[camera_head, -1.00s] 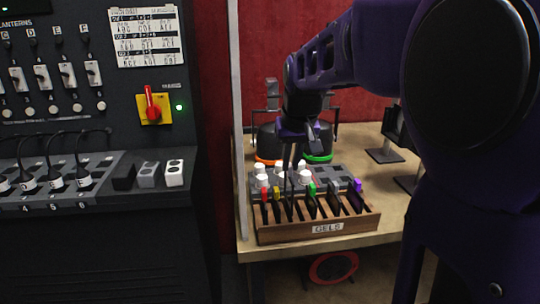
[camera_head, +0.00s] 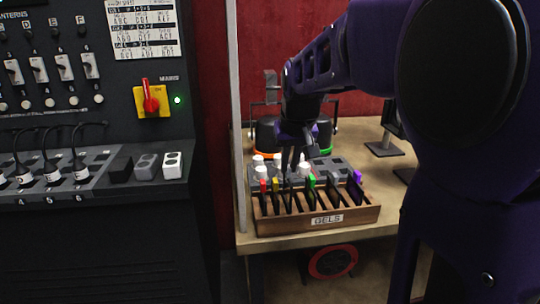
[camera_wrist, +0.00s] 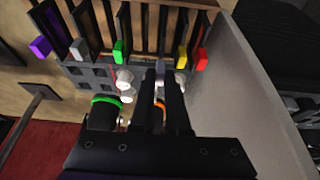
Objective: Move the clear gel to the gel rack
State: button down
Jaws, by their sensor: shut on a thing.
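The wooden gel rack (camera_head: 346,219) stands at the table's front, labelled GELS. It holds dark-framed gels with coloured tabs: red (camera_head: 263,186), yellow (camera_head: 275,185), green (camera_head: 312,181), grey (camera_head: 334,177) and purple (camera_head: 357,177). My gripper (camera_head: 288,184) is low over the rack, between the yellow and green tabs. In the wrist view my gripper (camera_wrist: 160,82) is shut on a pale grey tab (camera_wrist: 160,67), which looks like the clear gel's. Its frame lines up with the rack slots; I cannot tell how deep it sits.
Behind the rack are a grey tray (camera_head: 325,168) with white-topped items and dark lanterns with orange and green rings (camera_wrist: 107,101). A black control console (camera_head: 100,240) stands at the left, and a pale upright post (camera_head: 237,120) rises beside the table.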

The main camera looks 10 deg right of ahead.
aim_at(289, 174)
jog(key=shift+f, duration=1.65)
jog(key=c, duration=0.8)
grip_release()
jog(key=shift+c, duration=0.2)
jog(key=shift+r, duration=0.1)
